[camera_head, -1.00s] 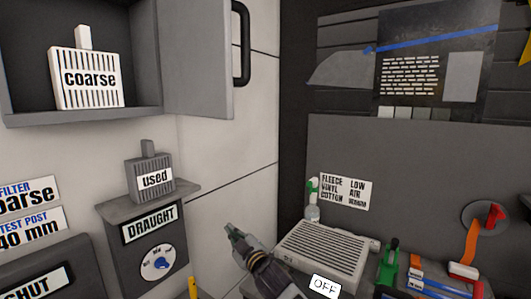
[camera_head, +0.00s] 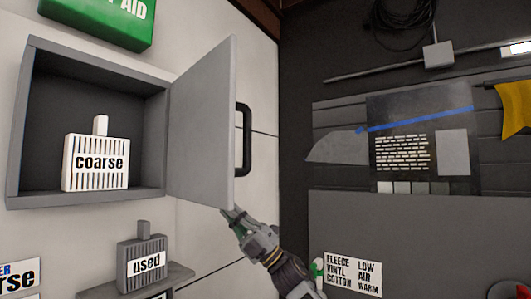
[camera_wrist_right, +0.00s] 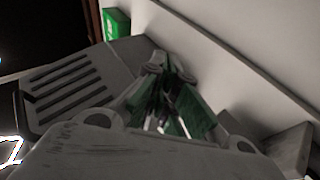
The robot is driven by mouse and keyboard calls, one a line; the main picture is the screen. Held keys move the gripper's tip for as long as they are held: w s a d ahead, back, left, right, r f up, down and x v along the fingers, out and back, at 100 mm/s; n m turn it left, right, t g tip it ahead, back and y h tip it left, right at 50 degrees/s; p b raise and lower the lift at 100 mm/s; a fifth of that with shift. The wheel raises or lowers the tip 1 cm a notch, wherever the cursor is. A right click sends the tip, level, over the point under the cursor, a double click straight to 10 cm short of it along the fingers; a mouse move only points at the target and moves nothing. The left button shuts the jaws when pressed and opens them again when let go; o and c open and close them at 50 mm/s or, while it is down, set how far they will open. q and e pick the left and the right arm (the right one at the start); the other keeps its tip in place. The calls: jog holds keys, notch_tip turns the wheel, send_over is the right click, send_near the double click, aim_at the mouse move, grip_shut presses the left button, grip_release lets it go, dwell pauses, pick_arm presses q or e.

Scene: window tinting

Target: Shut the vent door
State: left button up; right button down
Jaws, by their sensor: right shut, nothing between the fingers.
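The vent door (camera_head: 203,125) is a grey panel with a black handle (camera_head: 243,140) on its right part. It stands open, swung out from the right side of the grey vent box (camera_head: 100,63). A white block marked "coarse" (camera_head: 95,164) stands upright inside the box. My right gripper (camera_head: 233,216) is shut and empty, with its tip at the door's lower right corner, below the handle. I cannot tell whether it touches the door. In the right wrist view its green-padded fingers (camera_wrist_right: 168,100) are together. My left gripper is not in view.
A grey block marked "used" (camera_head: 143,262) stands on a small shelf below the box. A green first aid case (camera_head: 100,22) hangs above. A dark panel with posters (camera_head: 415,145) is to the right. A grey slotted part (camera_wrist_right: 70,90) shows in the right wrist view.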

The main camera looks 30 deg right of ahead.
jog(key=s+d+r+n+g+y, duration=0.35)
jog(key=s+r+n+g, duration=0.7)
jog(key=n+g, duration=0.65)
jog(key=s+d+r+n+h, duration=0.2)
jog(key=s+d+n, duration=0.1)
jog(key=s, duration=0.2)
jog(key=s+d+r+n+g+h, duration=0.1)
jog(key=s+d+r+n+h, duration=0.1)
jog(key=s, duration=0.4)
jog(key=shift+s+d+r+n+h, duration=0.2)
jog(key=shift+s+d+n+h, duration=0.05)
jog(key=shift+d+n+h, duration=0.75)
jog(key=shift+a, duration=0.1)
jog(key=a+p, duration=0.2)
jog(key=a, duration=1.1)
jog(key=shift+a, duration=0.35)
